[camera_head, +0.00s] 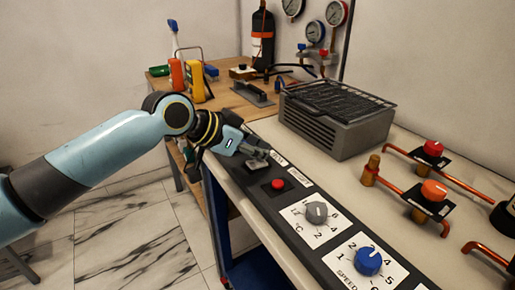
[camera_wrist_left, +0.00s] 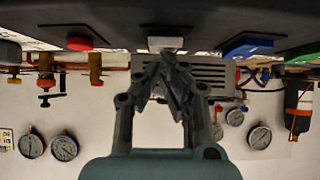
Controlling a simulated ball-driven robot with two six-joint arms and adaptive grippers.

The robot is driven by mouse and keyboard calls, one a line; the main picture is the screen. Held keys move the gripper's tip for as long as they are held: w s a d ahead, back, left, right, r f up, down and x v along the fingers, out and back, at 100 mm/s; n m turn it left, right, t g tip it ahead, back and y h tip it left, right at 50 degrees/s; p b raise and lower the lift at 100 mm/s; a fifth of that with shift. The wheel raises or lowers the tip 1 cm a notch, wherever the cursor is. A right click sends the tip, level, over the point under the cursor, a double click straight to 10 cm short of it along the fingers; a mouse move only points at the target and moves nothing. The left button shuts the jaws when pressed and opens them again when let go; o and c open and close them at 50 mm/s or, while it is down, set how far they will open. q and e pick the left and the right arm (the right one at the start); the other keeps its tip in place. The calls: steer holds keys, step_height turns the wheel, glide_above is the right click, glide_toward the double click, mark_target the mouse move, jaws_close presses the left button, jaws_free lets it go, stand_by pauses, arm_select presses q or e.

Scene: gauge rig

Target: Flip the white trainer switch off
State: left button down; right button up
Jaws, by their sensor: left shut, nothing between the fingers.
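The white switch (camera_wrist_left: 166,43) shows in the left wrist view on the dark panel, just beyond my fingertips. In the head view the switch (camera_head: 257,164) sits near the far end of the black control strip, partly behind my gripper. My left gripper (camera_head: 262,154) is shut and empty, with its tips over or right beside the switch; I cannot tell if they touch. In the left wrist view the gripper (camera_wrist_left: 168,60) has its fingers together, pointing at the white switch. The switch's tilt is not clear. My right gripper is not in view.
A red button (camera_head: 278,184), a grey dial (camera_head: 317,212) and a blue dial (camera_head: 368,261) line the strip (camera_head: 292,199). A blue part (camera_wrist_left: 248,46) is on the switch's other side. A grey vented box (camera_head: 335,120) stands behind. Copper pipes with valves (camera_head: 433,190) are at right.

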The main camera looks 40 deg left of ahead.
mark_target(251, 164)
arm_select(q)
steer(key=shift+s, duration=0.1)
steer(key=shift+s+a+f+p, duration=0.1)
steer(key=shift+s+a+p, duration=0.05)
steer(key=shift+s+p, duration=0.15)
steer(key=shift+s+a+p, duration=0.15)
steer(key=shift+s, duration=0.25)
step_height(251, 164, up, 5)
steer(key=p, duration=0.4)
steer(key=shift+s+a+p, duration=0.1)
steer(key=shift+p, duration=0.25)
steer(key=p+v, duration=0.2)
steer(key=v, duration=0.7)
steer(key=shift+s+a, duration=0.2)
steer(key=shift+s, duration=0.2)
